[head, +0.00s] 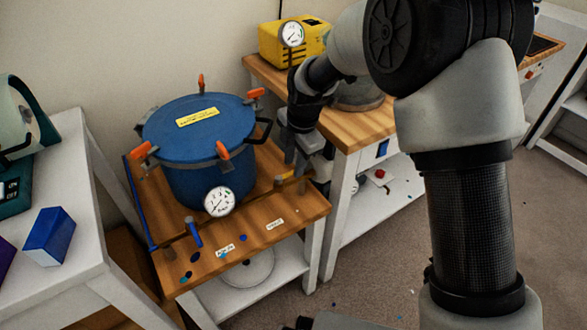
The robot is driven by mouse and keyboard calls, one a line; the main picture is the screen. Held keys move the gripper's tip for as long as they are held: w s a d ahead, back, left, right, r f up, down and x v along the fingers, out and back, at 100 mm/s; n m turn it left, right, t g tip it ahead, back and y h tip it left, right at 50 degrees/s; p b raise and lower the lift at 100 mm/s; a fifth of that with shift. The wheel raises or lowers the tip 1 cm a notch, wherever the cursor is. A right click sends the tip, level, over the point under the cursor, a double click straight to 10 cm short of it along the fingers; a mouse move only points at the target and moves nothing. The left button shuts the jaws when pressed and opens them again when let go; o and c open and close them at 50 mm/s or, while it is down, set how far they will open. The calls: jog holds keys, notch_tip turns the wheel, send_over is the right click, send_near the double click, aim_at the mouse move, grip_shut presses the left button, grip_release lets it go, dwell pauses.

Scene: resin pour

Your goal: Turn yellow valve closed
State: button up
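A blue pressure pot (212,150) with orange-handled clamps and a yellow label on its lid sits on a small wooden-topped stand (255,240). A dial gauge (220,201) is on its front. A blue valve handle (194,234) stands at the front left. My gripper (300,170) is low at the right side of the pot, pointing down by the stand's right edge.
A white table (75,135) with a blue box (49,237) stands at left. Behind my gripper, a wooden-topped bench (362,125) holds a yellow machine (284,40) with a gauge. Two small labels lie on the stand's front. Open floor (380,250) is at right.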

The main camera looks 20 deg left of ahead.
jog(key=shift+w+a+f, duration=0.15)
jog(key=shift+f, duration=0.75)
jog(key=shift+c, duration=0.2)
grip_shut()
jog(key=shift+m, duration=0.3)
jog(key=s+m+h+p, duration=0.2)
jog(key=s+m, duration=0.4)
jog(key=m, duration=1.1)
jog(key=shift+a+m+h, duration=0.2)
jog(key=shift+m+h, duration=0.1)
jog(key=shift+h, duration=0.2)
jog(key=shift+s, duration=0.15)
